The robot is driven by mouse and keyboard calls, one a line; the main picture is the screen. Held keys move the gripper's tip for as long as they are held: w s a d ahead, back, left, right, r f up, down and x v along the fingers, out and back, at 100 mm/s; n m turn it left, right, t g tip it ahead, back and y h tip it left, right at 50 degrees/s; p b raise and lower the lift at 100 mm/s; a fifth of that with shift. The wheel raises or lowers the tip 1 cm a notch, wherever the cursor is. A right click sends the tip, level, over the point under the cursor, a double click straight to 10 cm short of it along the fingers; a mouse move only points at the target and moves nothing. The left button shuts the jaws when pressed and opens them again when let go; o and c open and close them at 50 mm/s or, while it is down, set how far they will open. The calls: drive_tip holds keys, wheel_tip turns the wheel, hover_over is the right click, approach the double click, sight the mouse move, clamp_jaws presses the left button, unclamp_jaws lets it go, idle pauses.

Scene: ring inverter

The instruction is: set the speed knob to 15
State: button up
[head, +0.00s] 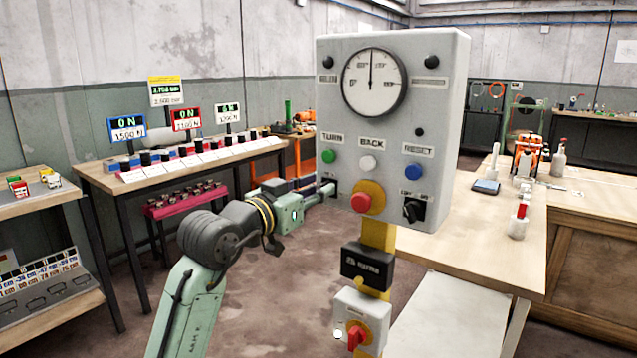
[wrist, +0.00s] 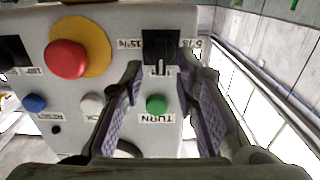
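In the head view my gripper (head: 330,189) is at the panel's lower left edge and the knob there is mostly hidden.
Near the knob are the green TURN button (head: 329,156), white BACK button (head: 367,163), blue RESET button (head: 413,172), and red stop button (head: 362,202) on yellow. A second black knob (head: 412,209) sits at the lower right. A round gauge (head: 374,82) is above.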

drive_tip(key=shift+w+d, duration=0.4)
drive_tip(key=shift+w, duration=0.2)
drive_tip(key=shift+c, duration=0.4)
clamp_jaws()
